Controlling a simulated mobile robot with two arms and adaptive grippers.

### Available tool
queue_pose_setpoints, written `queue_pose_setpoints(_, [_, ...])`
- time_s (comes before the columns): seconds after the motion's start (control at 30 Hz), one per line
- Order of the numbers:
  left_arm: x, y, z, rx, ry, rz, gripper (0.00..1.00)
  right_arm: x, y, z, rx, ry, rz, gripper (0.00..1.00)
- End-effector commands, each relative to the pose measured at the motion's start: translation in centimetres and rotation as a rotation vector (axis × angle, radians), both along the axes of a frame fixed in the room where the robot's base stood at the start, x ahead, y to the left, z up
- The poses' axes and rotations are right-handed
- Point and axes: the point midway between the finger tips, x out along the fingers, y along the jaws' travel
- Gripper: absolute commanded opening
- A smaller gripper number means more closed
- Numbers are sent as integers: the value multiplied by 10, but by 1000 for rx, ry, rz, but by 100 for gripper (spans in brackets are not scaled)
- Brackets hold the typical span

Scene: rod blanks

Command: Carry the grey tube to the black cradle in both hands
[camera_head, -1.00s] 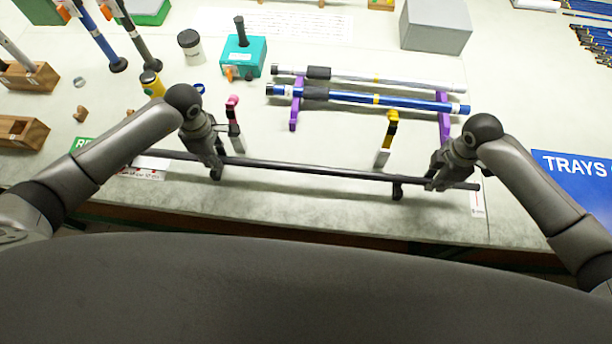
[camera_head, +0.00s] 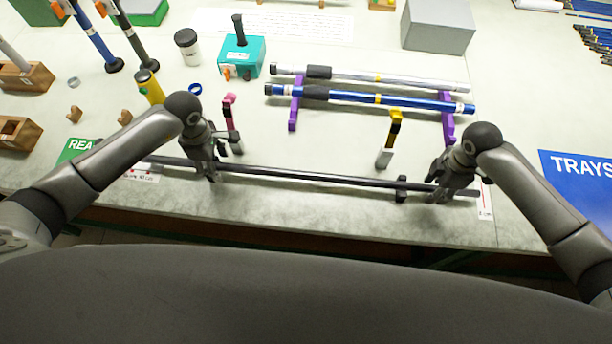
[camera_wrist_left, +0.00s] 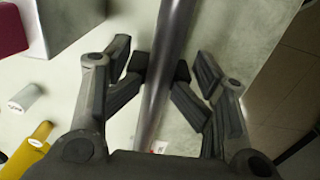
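The long dark grey tube (camera_head: 300,176) lies sideways across the front of the table. My left gripper (camera_head: 208,170) is around it near its left end; in the left wrist view the black finger pads (camera_wrist_left: 160,68) press on both sides of the tube (camera_wrist_left: 168,45). My right gripper (camera_head: 440,188) is around the tube near its right end and looks shut on it. A black cradle support (camera_head: 402,194) stands under the tube left of my right gripper. The tube crosses this support, low to the table; whether it touches is unclear. No other support shows clearly.
Behind the tube stand a pink-topped post (camera_head: 230,108) and a yellow-topped post (camera_head: 394,128). A blue tube (camera_head: 350,96) and a silver tube (camera_head: 390,78) rest on purple stands. A yellow bottle (camera_head: 150,88) is near my left arm. The front table edge is close.

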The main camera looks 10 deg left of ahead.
Motion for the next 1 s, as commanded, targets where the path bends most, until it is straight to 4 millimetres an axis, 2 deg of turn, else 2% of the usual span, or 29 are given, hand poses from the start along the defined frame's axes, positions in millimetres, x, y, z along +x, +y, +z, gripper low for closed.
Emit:
queue_pose_setpoints(0.03, [-7,-3,-8,-3,20,-5,43,0,0,-1,1,-1,0,41])
queue_pose_setpoints(0.27, [-7,-2,-3,-2,18,-5,43,1,1,-1,2,-2,0,41])
queue_pose_setpoints(0.37, [-5,-2,10,-2,13,-7,43,1,1,0,2,-2,0,41])
queue_pose_setpoints(0.7, [-2,-1,82,-2,9,-6,43,1,1,0,3,-2,0,41])
queue_pose_setpoints(0.83, [-2,-1,102,-2,10,-5,43,1,1,0,3,-2,0,41])
queue_pose_setpoints(1.0, [-2,-2,115,-2,12,-4,43,1,1,1,3,-2,0,41])
